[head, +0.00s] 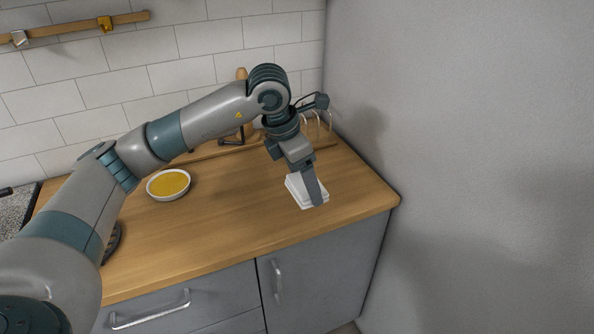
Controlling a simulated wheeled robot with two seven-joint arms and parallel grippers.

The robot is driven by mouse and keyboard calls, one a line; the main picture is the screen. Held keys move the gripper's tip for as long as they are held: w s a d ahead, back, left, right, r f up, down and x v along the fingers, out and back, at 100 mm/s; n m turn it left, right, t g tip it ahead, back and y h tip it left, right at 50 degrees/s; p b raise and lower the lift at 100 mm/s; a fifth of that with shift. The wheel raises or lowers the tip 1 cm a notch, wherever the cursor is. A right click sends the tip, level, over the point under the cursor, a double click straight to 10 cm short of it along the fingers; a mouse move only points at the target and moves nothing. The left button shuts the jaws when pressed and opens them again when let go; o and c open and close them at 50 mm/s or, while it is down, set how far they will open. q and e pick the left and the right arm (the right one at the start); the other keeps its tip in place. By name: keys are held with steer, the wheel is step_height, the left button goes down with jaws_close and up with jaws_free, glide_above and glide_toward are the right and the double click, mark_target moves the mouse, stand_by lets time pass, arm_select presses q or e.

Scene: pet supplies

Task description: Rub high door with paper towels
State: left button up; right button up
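A stack of white folded paper towels (296,191) lies on the wooden counter near its right end. My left gripper (312,196) reaches down from above and overlaps the stack. Its near finger stands in front of the towels and hides part of them. The other finger is hidden, so I cannot tell whether it grips them. A grey cabinet door (325,284) with a vertical handle (277,282) is below the counter; I cannot tell if it is the high door. My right gripper is not in view.
A white bowl with yellow-orange contents (169,185) stands on the wooden counter (230,225) to the left. A wooden rack (318,137) stands at the back. A plain grey wall (475,170) closes the right side. A drawer (170,310) sits at lower left.

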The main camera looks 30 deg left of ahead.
arm_select(q)
steer(key=shift+s+d+f+m, duration=0.2)
steer(key=shift+s+f+m, duration=0.15)
steer(key=shift+m, duration=0.35)
steer(key=s+d+f+m+g+y, duration=0.1)
steer(key=s+m, duration=0.5)
steer(key=m, duration=0.7)
steer(key=s+d+f+m+g+y, duration=0.1)
steer(key=s+f+m+g, duration=0.4)
steer(key=m, duration=0.8)
steer(key=shift+s+d+m, duration=0.4)
steer(key=shift+s+d, duration=0.5)
steer(key=shift+s, duration=0.25)
steer(key=shift+w, duration=0.1)
